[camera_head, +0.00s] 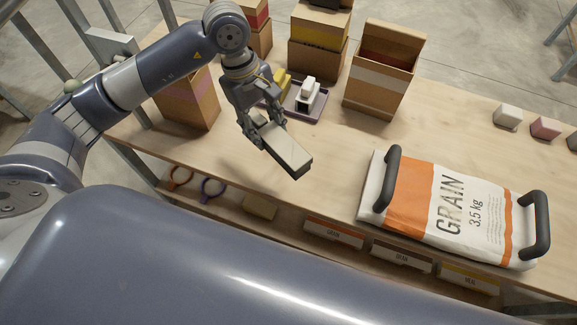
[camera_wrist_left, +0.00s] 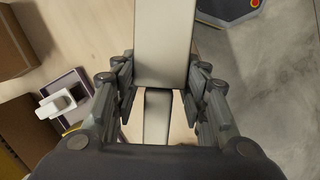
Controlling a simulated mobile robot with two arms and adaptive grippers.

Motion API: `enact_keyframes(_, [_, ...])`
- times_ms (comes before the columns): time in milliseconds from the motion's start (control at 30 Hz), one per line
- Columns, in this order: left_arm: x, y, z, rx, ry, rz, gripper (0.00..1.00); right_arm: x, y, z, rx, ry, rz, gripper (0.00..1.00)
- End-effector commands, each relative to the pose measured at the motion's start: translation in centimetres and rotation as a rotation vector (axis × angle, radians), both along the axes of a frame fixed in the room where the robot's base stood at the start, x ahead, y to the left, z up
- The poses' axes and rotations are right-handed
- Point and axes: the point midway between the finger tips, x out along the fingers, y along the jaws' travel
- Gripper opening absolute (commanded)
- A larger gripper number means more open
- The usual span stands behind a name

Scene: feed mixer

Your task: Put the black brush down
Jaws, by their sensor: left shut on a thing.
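My left gripper (camera_head: 263,135) is shut on the black brush (camera_head: 287,150), which shows a pale, flat top and dark edges. The gripper holds it above the front part of the wooden table (camera_head: 330,150), and its far end tilts down to the right. In the left wrist view the brush (camera_wrist_left: 165,45) runs up from between the fingers (camera_wrist_left: 160,100) and its pale face shows. Its underside is hidden. A shallow purple-grey tray (camera_head: 318,108) lies behind the gripper, holding a white brush-like item (camera_head: 309,92) and a yellow one (camera_head: 282,82). My right gripper is not in view.
A grain bag (camera_head: 440,205) with dark handles covers the table's right front. Small blocks (camera_head: 507,117) lie at the far right. A lower shelf holds rings (camera_head: 180,178) and labelled bins (camera_head: 333,233).

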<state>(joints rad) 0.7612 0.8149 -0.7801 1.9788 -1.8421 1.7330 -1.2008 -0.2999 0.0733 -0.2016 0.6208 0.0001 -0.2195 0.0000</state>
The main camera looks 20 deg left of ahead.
Motion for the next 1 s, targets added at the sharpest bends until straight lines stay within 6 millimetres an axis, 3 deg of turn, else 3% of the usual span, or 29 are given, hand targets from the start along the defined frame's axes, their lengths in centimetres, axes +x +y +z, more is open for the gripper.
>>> enact_keyframes(33, [0.3,-0.1,-1.3,0.006,0.005,0.078,0.03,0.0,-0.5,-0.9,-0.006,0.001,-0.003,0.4])
enact_keyframes(133, [1.2,0.2,-2.8,0.024,0.013,0.241,0.03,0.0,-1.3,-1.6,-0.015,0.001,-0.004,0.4])
enact_keyframes(367, [2.3,0.7,-4.8,0.048,0.03,0.479,0.03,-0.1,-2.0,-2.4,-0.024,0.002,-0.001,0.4])
enact_keyframes(700, [2.3,0.7,-9.9,0.053,0.037,0.514,0.03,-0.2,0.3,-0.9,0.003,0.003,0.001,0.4])
enact_keyframes(1000, [2.3,0.7,-12.8,0.053,0.037,0.511,0.03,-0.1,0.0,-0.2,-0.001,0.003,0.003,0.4])
